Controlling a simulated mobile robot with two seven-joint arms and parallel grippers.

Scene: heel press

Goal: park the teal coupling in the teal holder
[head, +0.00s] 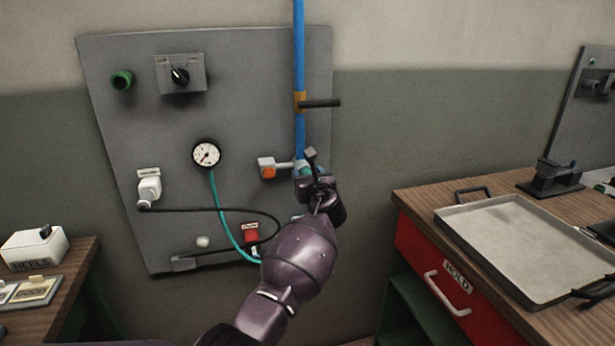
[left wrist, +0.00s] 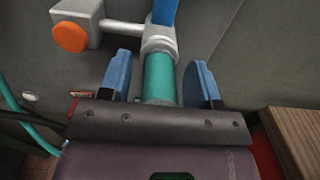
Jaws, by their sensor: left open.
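The teal coupling (left wrist: 160,76) hangs below a grey collar at the lower end of the blue pipe (head: 299,50). In the head view only a small bit of the coupling (head: 304,165) shows past my gripper. My left gripper (head: 309,172) is open at the coupling. In the left wrist view its two blue fingers (left wrist: 163,80) stand on either side of the coupling, with a small gap visible at each side. The coupling's lower end is hidden by the gripper body. I cannot make out a teal holder in either view. My right gripper is not in view.
An orange button valve (head: 267,168) sits just left of the coupling, and a dark lever (head: 320,103) sticks out above. A teal hose (head: 222,213) and a black cable cross the grey panel (head: 120,160). A bench with a tray (head: 520,240) stands at right.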

